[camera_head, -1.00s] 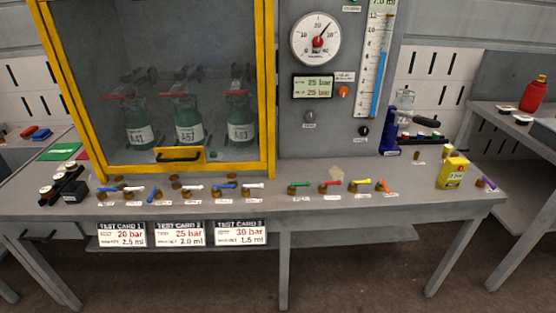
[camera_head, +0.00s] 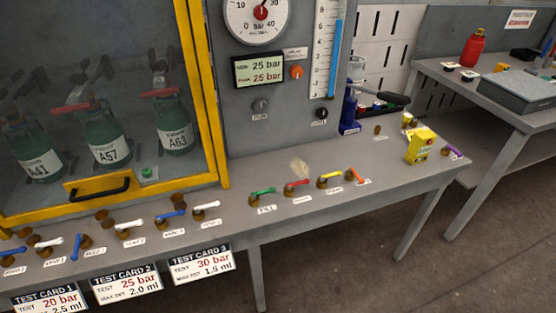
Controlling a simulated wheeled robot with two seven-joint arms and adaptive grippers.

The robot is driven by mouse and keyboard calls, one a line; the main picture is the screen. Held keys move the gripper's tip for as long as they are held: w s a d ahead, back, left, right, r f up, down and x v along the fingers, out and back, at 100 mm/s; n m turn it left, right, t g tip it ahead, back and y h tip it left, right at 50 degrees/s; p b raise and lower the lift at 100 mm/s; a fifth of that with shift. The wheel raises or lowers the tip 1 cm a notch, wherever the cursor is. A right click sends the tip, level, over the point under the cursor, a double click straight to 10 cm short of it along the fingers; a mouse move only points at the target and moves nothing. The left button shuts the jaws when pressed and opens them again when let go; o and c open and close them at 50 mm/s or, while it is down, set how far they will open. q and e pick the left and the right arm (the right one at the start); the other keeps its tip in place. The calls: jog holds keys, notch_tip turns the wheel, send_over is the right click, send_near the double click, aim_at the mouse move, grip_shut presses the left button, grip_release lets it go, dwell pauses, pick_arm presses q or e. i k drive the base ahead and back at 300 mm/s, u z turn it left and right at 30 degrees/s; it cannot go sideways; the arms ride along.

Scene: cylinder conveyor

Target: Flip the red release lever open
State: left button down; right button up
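The red lever (camera_head: 297,183) sits on a brass valve body (camera_head: 291,194) on the grey bench top, with a small white label in front of it. It lies nearly level, its handle pointing right. A green lever (camera_head: 262,191) is to its left. A yellow lever (camera_head: 329,176) and an orange lever (camera_head: 355,174) are to its right. The label texts by these levers are too small to read. Neither of my grippers is in view.
A yellow-framed glass cabinet (camera_head: 207,90) with green cylinders stands at the left. White and blue levers line the front edge. A yellow device (camera_head: 421,146) and purple lever (camera_head: 452,151) are at the right end. A second table (camera_head: 500,108) stands beyond; floor in front is clear.

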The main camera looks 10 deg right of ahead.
aim_at(290, 186)
jog(key=z, duration=0.2)
jog(key=i, duration=0.65)
jog(key=z, duration=0.75)
jog(key=i, duration=0.4)
jog(key=z, duration=0.4)
